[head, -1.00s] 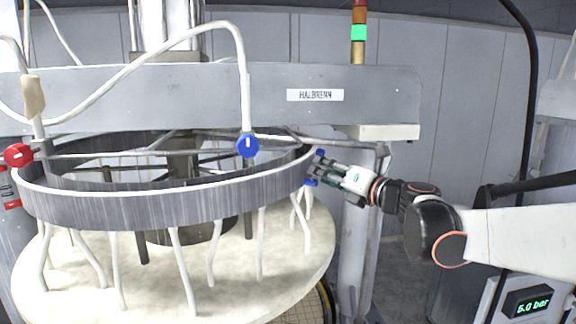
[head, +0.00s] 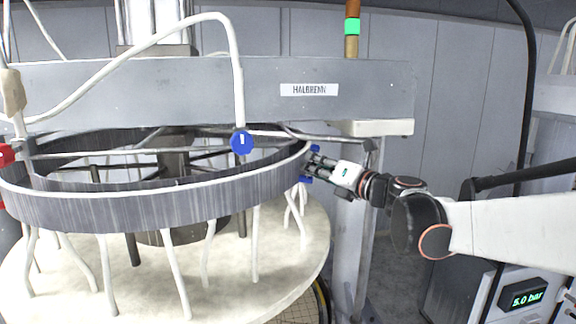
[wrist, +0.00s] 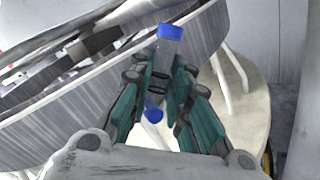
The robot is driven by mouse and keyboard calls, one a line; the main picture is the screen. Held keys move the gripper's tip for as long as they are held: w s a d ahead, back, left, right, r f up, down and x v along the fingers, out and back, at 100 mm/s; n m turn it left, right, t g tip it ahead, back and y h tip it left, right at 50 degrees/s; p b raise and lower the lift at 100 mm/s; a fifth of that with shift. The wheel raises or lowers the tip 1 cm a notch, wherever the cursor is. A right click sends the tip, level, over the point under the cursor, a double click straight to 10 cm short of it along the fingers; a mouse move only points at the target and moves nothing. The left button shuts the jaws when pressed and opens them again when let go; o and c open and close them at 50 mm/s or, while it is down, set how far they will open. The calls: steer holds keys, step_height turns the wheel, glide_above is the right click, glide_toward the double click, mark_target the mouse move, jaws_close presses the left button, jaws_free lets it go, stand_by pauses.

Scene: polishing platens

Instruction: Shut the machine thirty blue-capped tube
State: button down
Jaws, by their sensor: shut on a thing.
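A blue part (head: 315,149) shows at the right end of the grey ring, with more blue below it. My gripper (head: 312,165) reaches in from the right and is shut between these blue ends. In the wrist view its green-padded fingers (wrist: 163,70) close around a mostly hidden grey body with a blue cap (wrist: 170,33) beyond the fingertips and a blue end (wrist: 153,115) between the fingers. A second blue cap (head: 241,143), round with a white mark, sits at the foot of a white tube (head: 236,80), away from my gripper.
The grey ring (head: 120,205) hangs over a pale round platen (head: 235,262), with several white tubes hanging down. A red part (head: 5,155) is at the far left. A beam with a label (head: 309,89) crosses behind. A display (head: 528,297) reads 5.0 bar.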

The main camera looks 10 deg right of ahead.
steer(key=shift+s+a+r+n+t+y+b, duration=0.15)
steer(key=shift+s+n+t+y+b, duration=0.3)
steer(key=shift+n+b, duration=0.8)
steer(key=shift+s+a+n+t+y+b, duration=0.25)
steer(key=shift+n+y+b, duration=0.6)
steer(key=shift+n, duration=0.7)
steer(key=shift+s+a+r+n+t+y+b, duration=0.1)
steer(key=shift+s+a+n+t+y+b, duration=0.25)
steer(key=shift+n+b, duration=1)
steer(key=c, duration=1.5)
jaws_free()
steer(key=shift+d, duration=0.1)
